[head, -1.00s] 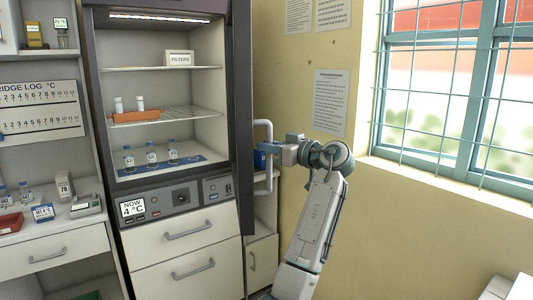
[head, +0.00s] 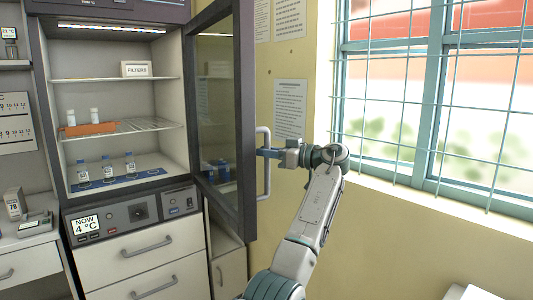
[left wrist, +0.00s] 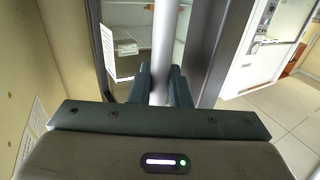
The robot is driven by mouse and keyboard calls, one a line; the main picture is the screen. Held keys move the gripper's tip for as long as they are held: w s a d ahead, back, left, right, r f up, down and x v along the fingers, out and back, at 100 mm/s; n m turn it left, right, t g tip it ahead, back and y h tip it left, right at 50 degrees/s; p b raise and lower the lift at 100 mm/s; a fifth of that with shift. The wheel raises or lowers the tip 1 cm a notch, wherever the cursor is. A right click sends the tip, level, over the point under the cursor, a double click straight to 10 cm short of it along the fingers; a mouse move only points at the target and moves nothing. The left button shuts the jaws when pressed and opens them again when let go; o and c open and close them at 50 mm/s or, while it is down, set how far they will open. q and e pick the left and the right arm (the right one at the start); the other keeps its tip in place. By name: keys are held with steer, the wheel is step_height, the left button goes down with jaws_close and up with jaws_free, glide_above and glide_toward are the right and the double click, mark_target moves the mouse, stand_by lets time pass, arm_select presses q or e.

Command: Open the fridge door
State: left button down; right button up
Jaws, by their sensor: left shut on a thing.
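The fridge stands open, its lit white interior (head: 115,55) showing on the left of the head view. Its dark-framed glass door (head: 217,100) is swung out on the right side of the opening, with its inner face seen at a slant. A pale vertical bar handle (head: 265,180) is on the door's outer side. My left gripper (head: 268,153) is shut on this handle. In the left wrist view the handle (left wrist: 165,40) runs between the two dark fingers (left wrist: 163,87). My right gripper is not in view.
Inside the fridge are a filters box (head: 135,69), an orange rack (head: 90,128) and several blue-capped bottles (head: 107,168). Drawers (head: 150,245) are below. A yellow wall with papers (head: 290,108) and a barred window (head: 430,100) stand close to the right of the door.

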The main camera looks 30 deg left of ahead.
arm_select(q)
steer(key=c, duration=1.4)
jaws_free()
steer(key=shift+a, duration=0.1)
steer(key=shift+c, duration=0.2)
steer(key=shift+a, duration=0.1)
